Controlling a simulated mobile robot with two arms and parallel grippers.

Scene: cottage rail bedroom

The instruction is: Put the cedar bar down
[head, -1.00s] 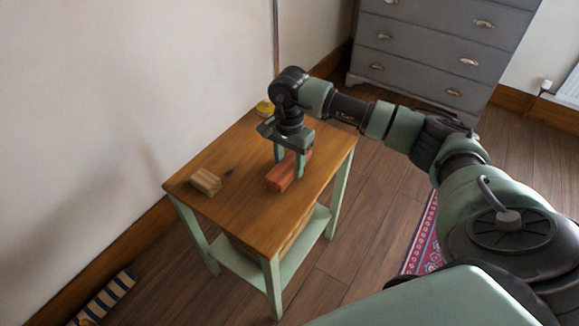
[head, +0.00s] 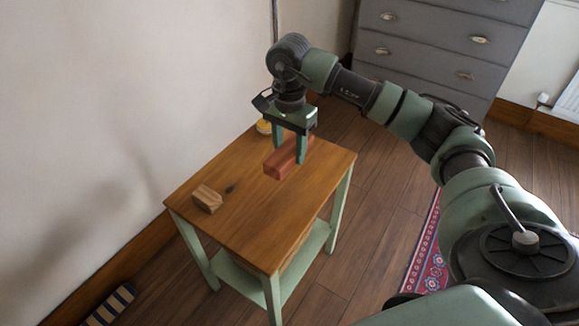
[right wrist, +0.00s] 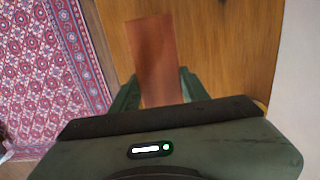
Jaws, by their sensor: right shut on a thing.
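The cedar bar, a reddish-brown block (head: 281,163), is between the fingers of my right gripper (head: 290,152) above the small wooden table (head: 250,220). The gripper is shut on it and points down. The bar looks held a little above the tabletop, roughly level. In the right wrist view the bar (right wrist: 155,50) runs out between the two green fingers (right wrist: 158,90), with the tabletop (right wrist: 225,50) behind it. My left gripper is not in view.
A lighter wooden block (head: 207,198) lies at the table's left side. A small yellow object (head: 264,126) stands at its back corner, partly hidden by my gripper. The tabletop's front and middle are clear. A wall, a grey drawer chest (head: 425,50) and a patterned rug (head: 427,250) surround the table.

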